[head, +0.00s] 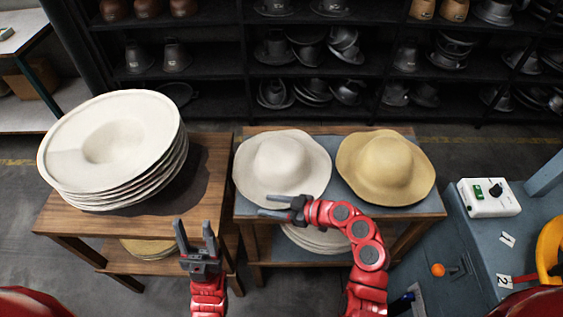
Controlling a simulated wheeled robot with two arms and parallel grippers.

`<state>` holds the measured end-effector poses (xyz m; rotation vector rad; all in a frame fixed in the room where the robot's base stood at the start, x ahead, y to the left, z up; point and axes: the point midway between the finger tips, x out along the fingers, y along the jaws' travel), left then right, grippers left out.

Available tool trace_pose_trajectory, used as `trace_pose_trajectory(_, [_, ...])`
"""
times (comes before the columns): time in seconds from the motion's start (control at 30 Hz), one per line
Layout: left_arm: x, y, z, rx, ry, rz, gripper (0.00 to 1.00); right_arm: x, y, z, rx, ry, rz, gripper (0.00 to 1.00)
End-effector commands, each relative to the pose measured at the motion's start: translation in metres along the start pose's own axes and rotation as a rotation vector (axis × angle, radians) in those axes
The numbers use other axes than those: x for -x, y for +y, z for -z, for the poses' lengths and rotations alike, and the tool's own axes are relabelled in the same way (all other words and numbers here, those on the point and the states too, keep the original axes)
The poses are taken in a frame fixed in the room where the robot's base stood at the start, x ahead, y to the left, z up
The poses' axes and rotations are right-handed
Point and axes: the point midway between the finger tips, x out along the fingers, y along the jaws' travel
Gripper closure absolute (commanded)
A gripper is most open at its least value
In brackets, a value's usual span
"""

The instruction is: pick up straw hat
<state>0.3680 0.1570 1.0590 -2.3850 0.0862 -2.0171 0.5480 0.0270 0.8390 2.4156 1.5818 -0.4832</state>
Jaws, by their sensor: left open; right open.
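The straw hat (386,166) is tan with a wavy brim. It sits on the right part of the middle table. A white hat (283,166) sits on the same table to its left, close beside it. My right gripper (264,206) is open and empty, pointing left over the front brim of the white hat, left of the straw hat. My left gripper (195,237) is open and empty, pointing away from me in front of the gap between the two tables. Neither gripper appears to hold anything.
A stack of large white hat blanks (115,145) fills much of the left wooden table (209,180). The middle table (424,206) has more hats on its lower shelf. A blue machine with a white control box (489,198) stands at right. Dark shelves (215,75) stand behind.

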Motion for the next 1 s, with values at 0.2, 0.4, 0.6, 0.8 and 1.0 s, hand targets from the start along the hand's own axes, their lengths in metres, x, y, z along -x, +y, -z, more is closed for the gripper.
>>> trace_pose_trajectory(0.2, [-0.01, -0.001, 0.002, 0.0, 0.0, 0.0, 0.5, -0.022, 0.0, 0.001, 0.0, 0.0, 0.001, 0.51])
trace_pose_trajectory(0.4, [-0.009, 0.0, 0.002, 0.0, 0.0, 0.0, 0.5, -0.023, 0.0, 0.0, 0.001, 0.001, -0.002, 0.51])
trace_pose_trajectory(0.6, [-0.009, 0.0, 0.002, 0.0, 0.0, 0.0, 0.5, -0.022, 0.0, 0.0, 0.0, 0.001, -0.002, 0.83])
trace_pose_trajectory(0.8, [-0.009, 0.0, 0.002, 0.0, 0.0, 0.0, 0.5, -0.022, 0.0, 0.0, 0.0, 0.001, -0.002, 1.0])
trace_pose_trajectory(1.0, [-0.009, -0.001, 0.002, 0.0, 0.0, 0.0, 0.5, -0.022, 0.001, 0.0, 0.0, 0.001, -0.002, 1.0])
